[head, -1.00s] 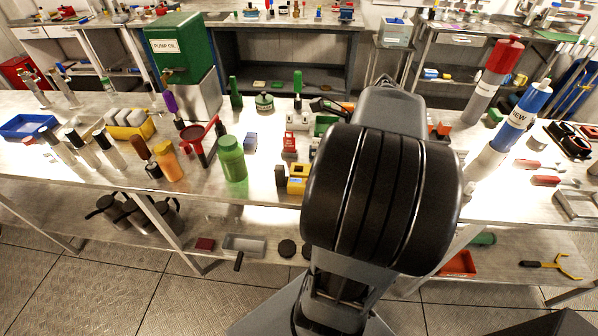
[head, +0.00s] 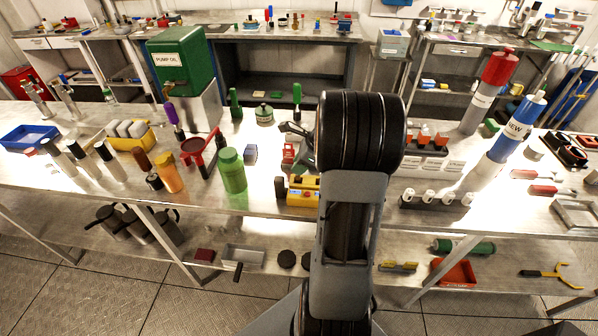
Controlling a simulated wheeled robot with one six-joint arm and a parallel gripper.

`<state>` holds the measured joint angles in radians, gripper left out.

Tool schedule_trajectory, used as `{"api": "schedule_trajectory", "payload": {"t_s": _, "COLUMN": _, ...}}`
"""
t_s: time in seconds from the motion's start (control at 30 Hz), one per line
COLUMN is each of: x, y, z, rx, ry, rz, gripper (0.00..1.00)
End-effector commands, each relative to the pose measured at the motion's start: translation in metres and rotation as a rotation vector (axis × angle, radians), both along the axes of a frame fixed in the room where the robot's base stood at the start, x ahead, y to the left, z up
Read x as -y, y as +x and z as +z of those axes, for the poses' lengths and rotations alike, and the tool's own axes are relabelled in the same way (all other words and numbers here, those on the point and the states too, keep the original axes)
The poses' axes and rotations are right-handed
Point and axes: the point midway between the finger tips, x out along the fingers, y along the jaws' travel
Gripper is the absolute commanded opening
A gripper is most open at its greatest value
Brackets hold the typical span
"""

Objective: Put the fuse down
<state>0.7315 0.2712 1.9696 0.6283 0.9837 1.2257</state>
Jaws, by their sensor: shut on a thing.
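My gripper (head: 301,150) shows only in part, just left of my arm's large black joint, low over the middle of the bench. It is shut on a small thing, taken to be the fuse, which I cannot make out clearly. A red block (head: 288,153) stands close beside the gripper on the left. A yellow device (head: 303,190) with dark ends lies just below it, near the bench's front edge. My arm hides the bench directly to the right of the gripper.
A green bottle (head: 232,172) and a red stand (head: 196,152) are to the left. On the right are a dark rack with white-topped pieces (head: 437,201), orange pieces (head: 425,138), and tall red (head: 489,92) and blue (head: 517,128) cylinders. Bare bench shows around the small blue block (head: 250,152).

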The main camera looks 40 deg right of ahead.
Motion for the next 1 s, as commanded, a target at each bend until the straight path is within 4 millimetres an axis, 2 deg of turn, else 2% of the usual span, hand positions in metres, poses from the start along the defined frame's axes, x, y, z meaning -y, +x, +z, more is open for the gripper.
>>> {"api": "schedule_trajectory", "payload": {"t_s": 0.23, "x": 0.0, "y": 0.003, "z": -0.03, "rx": -0.002, "ry": 0.002, "rz": 0.0, "gripper": 0.0}}
{"api": "schedule_trajectory", "payload": {"t_s": 0.47, "x": 0.0, "y": 0.003, "z": -0.034, "rx": 0.0, "ry": 0.0, "rz": 0.0, "gripper": 0.0}}
{"api": "schedule_trajectory", "payload": {"t_s": 0.5, "x": 0.0, "y": 0.003, "z": -0.034, "rx": 0.0, "ry": 0.0, "rz": 0.0, "gripper": 0.3}}
{"api": "schedule_trajectory", "payload": {"t_s": 0.73, "x": 0.0, "y": 0.003, "z": -0.033, "rx": 0.0, "ry": 0.0, "rz": 0.0, "gripper": 0.52}}
{"api": "schedule_trajectory", "payload": {"t_s": 1.0, "x": 0.0, "y": 0.002, "z": -0.032, "rx": 0.0, "ry": 0.0, "rz": 0.0, "gripper": 0.52}}
